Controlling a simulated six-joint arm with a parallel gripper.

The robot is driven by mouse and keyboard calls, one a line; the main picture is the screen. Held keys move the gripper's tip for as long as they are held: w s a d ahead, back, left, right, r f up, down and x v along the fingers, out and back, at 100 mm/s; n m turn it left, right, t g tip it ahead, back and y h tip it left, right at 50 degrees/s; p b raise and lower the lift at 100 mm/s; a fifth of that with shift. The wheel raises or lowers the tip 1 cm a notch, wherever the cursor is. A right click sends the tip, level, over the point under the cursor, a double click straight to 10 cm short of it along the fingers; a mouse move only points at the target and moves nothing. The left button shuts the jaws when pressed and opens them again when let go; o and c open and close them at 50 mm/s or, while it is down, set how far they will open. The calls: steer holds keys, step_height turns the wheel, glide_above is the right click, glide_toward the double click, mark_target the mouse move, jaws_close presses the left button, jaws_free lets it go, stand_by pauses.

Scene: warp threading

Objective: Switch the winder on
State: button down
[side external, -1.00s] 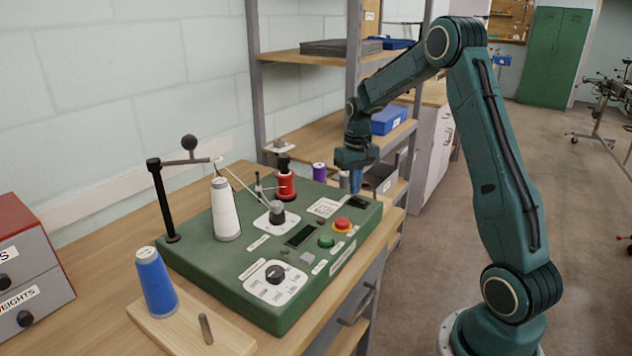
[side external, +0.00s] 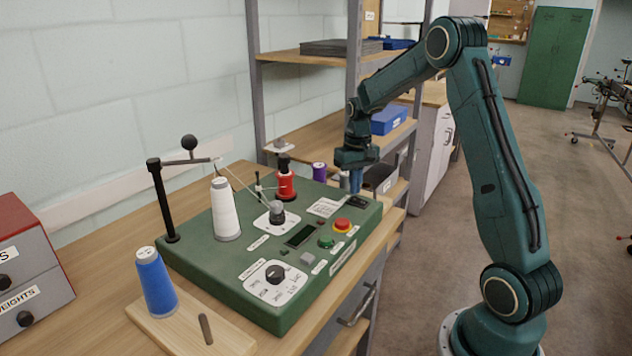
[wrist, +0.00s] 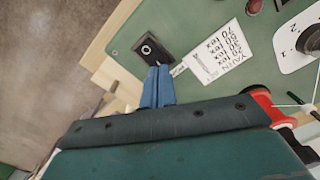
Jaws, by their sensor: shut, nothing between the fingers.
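The winder is a green console (side external: 215,272) on the wooden bench. A black switch plate (side external: 358,202) sits at its far right corner. The plate also shows in the wrist view (wrist: 150,48), with a white ring mark on it. My gripper (side external: 355,190) points down just above that corner. In the wrist view its blue fingers (wrist: 157,70) are together and empty, with their tips at the near edge of the switch plate. I cannot tell whether they touch it. The fingers hide part of that edge.
A yarn card (wrist: 215,50) lies beside the switch. A blue cone (side external: 156,284) stands at the front left.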

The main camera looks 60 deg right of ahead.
mark_target(353, 200)
steer(key=shift+f, duration=1)
stand_by(0.8)
steer(key=shift+r, duration=3.55)
steer(key=s+a+r+n+t, duration=0.1)
steer(key=s+a+r+n, duration=0.1)
steer(key=s+a+r, duration=0.45)
steer(key=s+a+r+n+t, duration=0.15)
steer(key=a+r, duration=0.25)
steer(key=a, duration=0.6)
steer(key=s+a+n+t, duration=0.2)
steer(key=s+a, duration=0.7)
steer(key=s, duration=0.5)
steer(key=shift+a+f+t, duration=0.15)
steer(key=shift+f+t, duration=0.15)
steer(key=shift+t, duration=0.25)
